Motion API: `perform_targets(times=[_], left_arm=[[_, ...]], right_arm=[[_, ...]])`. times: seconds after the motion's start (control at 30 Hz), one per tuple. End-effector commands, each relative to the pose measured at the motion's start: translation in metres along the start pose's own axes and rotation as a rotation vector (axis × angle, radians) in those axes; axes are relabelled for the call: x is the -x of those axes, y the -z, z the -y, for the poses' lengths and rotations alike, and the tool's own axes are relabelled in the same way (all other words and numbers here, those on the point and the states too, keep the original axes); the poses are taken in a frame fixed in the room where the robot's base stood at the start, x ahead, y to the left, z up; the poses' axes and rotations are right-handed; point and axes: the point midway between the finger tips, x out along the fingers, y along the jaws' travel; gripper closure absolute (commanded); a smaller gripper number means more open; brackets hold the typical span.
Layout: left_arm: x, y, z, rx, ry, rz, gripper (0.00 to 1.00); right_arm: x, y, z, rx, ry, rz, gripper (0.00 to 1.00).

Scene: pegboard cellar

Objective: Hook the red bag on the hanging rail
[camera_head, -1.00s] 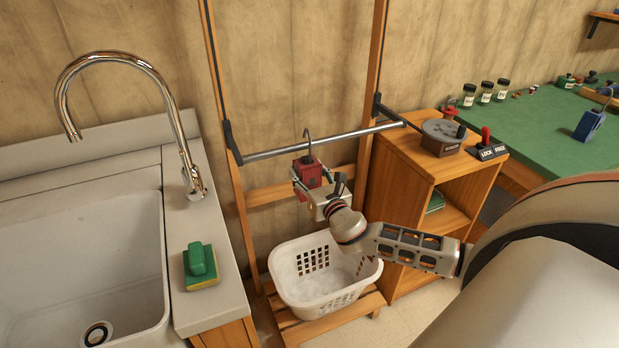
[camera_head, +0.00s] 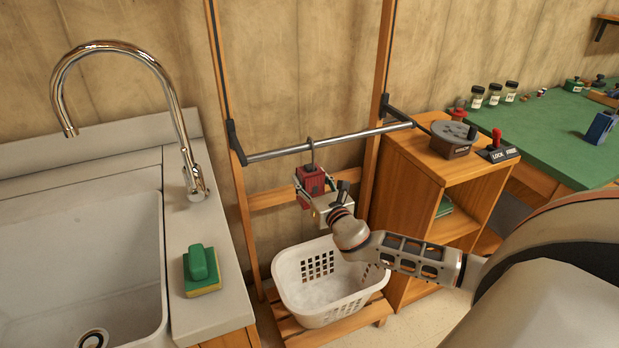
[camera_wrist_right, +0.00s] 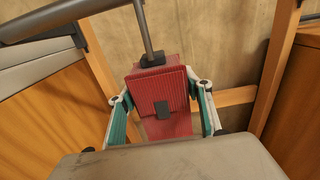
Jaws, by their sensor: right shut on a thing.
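The red bag (camera_head: 311,180) hangs upright just below the hanging rail (camera_head: 350,137), with a thin grey hook (camera_head: 310,146) rising from its top. The hook's curved top shows slightly above the rail's line; I cannot tell whether it bears on the rail. My right gripper (camera_head: 315,188) is shut on the bag's sides. In the right wrist view the bag (camera_wrist_right: 158,88) sits between the green-padded fingers (camera_wrist_right: 163,107), its shank running up beside the rail (camera_wrist_right: 35,20) at the top left. My left gripper is out of view.
A white basket (camera_head: 293,292) stands on a slatted wooden base below the bag. A wooden cabinet (camera_head: 440,172) stands close to the rail's right end.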

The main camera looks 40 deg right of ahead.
Motion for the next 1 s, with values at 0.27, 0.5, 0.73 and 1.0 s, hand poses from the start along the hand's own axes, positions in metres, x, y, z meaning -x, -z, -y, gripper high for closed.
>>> perform_targets(times=[0.27, 0.5, 0.73, 1.0], left_arm=[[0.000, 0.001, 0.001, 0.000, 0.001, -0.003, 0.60], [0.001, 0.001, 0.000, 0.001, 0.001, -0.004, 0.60], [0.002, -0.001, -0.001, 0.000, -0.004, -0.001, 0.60], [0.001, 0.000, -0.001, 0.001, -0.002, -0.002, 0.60]], right_arm=[[-0.001, -0.001, 0.000, 0.000, 0.000, 0.003, 0.77], [0.000, -0.001, 0.000, 0.000, 0.000, 0.002, 0.31], [0.001, 0.001, 0.000, -0.001, 0.000, 0.000, 0.31], [0.028, 0.002, 0.000, -0.001, -0.001, -0.002, 0.31]])
